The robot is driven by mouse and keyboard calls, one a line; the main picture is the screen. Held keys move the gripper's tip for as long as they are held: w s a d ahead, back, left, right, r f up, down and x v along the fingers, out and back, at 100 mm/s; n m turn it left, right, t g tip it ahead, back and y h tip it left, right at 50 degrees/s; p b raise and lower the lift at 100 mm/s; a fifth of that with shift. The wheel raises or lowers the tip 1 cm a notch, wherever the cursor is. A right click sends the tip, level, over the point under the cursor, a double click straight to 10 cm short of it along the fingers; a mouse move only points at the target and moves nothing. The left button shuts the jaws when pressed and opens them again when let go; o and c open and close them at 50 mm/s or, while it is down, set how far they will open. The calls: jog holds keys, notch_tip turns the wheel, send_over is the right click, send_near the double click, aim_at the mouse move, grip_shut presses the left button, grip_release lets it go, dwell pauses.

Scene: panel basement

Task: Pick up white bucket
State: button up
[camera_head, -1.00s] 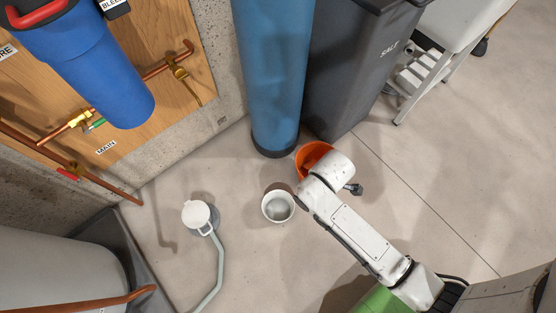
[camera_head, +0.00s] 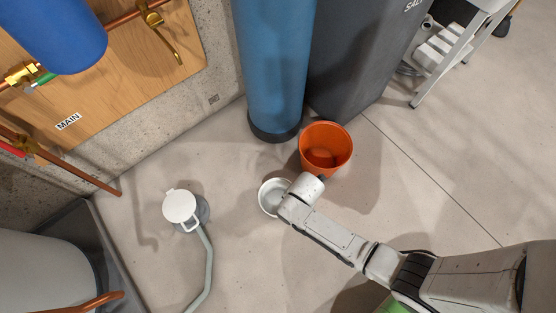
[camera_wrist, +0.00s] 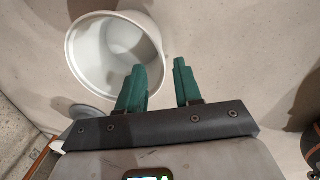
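The white bucket (camera_head: 267,196) stands upright and empty on the floor, its right side partly covered by my arm in the head view. In the wrist view the white bucket (camera_wrist: 92,50) fills the upper left, its open mouth facing the camera. My gripper (camera_wrist: 159,68) is open, with two green fingers apart and nothing held. The left finger overlaps the bucket's mouth and near right rim in the picture; the right finger lies outside the bucket. I cannot tell whether either finger touches it. In the head view the fingers are hidden behind the wrist.
An orange bucket (camera_head: 326,148) stands right of the white one. A blue tank (camera_head: 272,70) and a grey salt bin (camera_head: 355,65) stand behind. A white round cap (camera_head: 180,206) with a grey pipe (camera_head: 206,265) lies to the left.

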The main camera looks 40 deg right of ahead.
jog(key=shift+w+a+f+b, duration=0.15)
jog(key=shift+f+b, duration=1.05)
jog(key=shift+f, duration=0.65)
jog(key=shift+w+a+f+b, duration=0.15)
jog(key=shift+f+b, duration=1.05)
jog(key=shift+f, duration=0.65)
jog(key=shift+d, duration=0.1)
jog(key=shift+r, duration=0.1)
jog(key=shift+c, duration=0.4)
grip_shut()
